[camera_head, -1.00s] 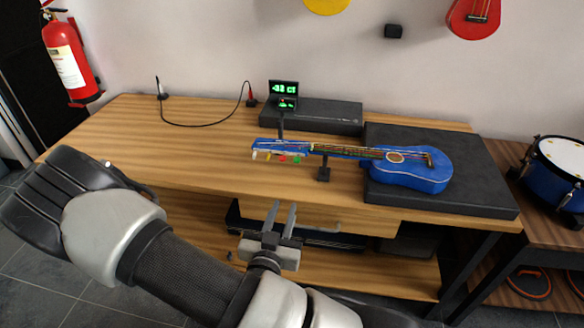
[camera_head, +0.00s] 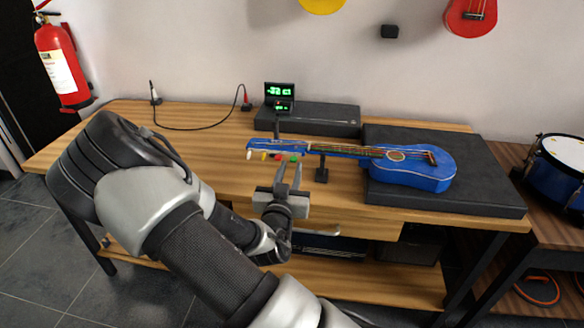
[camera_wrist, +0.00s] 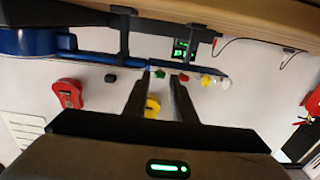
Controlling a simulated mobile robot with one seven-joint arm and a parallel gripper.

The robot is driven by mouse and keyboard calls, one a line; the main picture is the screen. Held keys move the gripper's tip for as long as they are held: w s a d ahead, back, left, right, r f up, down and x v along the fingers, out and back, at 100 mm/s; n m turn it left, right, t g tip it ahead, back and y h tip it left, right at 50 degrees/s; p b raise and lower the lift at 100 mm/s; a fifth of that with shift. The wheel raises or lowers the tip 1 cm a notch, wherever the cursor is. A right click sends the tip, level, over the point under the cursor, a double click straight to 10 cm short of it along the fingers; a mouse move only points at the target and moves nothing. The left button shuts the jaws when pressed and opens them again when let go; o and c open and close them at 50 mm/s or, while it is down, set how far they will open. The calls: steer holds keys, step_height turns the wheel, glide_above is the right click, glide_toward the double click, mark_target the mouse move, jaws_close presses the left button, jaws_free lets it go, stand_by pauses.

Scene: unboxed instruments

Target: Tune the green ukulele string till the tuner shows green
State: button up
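The blue ukulele (camera_head: 415,172) lies on a black stand, its neck pointing left. Its headstock has a white, yellow, red and green peg. The green peg (camera_head: 293,158) is nearest the neck; in the wrist view the green peg (camera_wrist: 160,73) appears between my fingertips, with the red peg (camera_wrist: 183,77) close beside the right finger. The tuner (camera_head: 279,92) behind the headstock shows green characters, seemingly about -32. My gripper (camera_head: 289,168) is open, its fingers pointing up at the pegs. I cannot tell whether they touch the green peg.
The wooden bench (camera_head: 200,145) is clear to the left. A small black neck support (camera_head: 321,172) stands just right of my gripper. A flat black box (camera_head: 330,118) and a cable (camera_head: 195,129) lie at the back. A blue drum (camera_head: 558,165) stands far right.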

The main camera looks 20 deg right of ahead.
mark_target(293, 160)
steer(key=shift+x, duration=1.45)
steer(key=shift+c, duration=0.4)
jaws_close()
steer(key=shift+n, duration=0.3)
